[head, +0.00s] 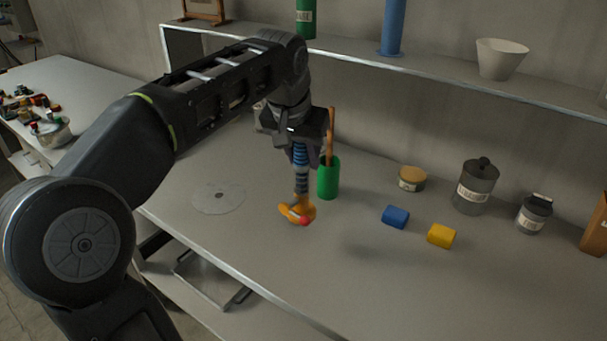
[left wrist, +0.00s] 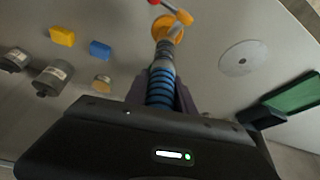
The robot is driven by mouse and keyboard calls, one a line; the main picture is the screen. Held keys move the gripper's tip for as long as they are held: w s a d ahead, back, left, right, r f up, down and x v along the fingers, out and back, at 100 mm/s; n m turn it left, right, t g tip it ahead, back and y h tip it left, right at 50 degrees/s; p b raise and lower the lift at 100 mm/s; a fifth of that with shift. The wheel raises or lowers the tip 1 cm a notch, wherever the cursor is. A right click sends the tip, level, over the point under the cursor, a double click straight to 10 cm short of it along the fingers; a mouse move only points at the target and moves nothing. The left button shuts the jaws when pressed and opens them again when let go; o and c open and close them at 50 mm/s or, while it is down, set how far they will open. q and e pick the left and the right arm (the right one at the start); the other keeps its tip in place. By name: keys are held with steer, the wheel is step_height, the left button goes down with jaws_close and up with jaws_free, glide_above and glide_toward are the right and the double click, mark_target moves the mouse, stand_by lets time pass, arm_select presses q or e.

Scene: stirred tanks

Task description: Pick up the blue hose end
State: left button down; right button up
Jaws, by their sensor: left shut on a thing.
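My left gripper (head: 298,138) points down and is shut on the blue ribbed hose end (head: 301,154). The blue hose end also shows between the fingers in the left wrist view (left wrist: 160,90). Below the blue part the hose turns grey and runs to an orange fitting (head: 297,211) with a red tip. This orange fitting is at the top of the left wrist view (left wrist: 168,27). The hose hangs nearly upright over the table; I cannot tell whether its lower end touches the top. My right gripper is in neither view.
A green cup (head: 328,180) with a brown stick stands close behind the hose. A pale disc (head: 218,197) lies to the left. Blue (head: 396,216) and yellow (head: 441,235) blocks, a small tan-lidded jar (head: 412,178) and grey jars (head: 475,188) stand right. A shelf (head: 450,80) runs behind.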

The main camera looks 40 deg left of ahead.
arm_select(q)
steer(key=shift+r, duration=0.55)
stand_by(0.4)
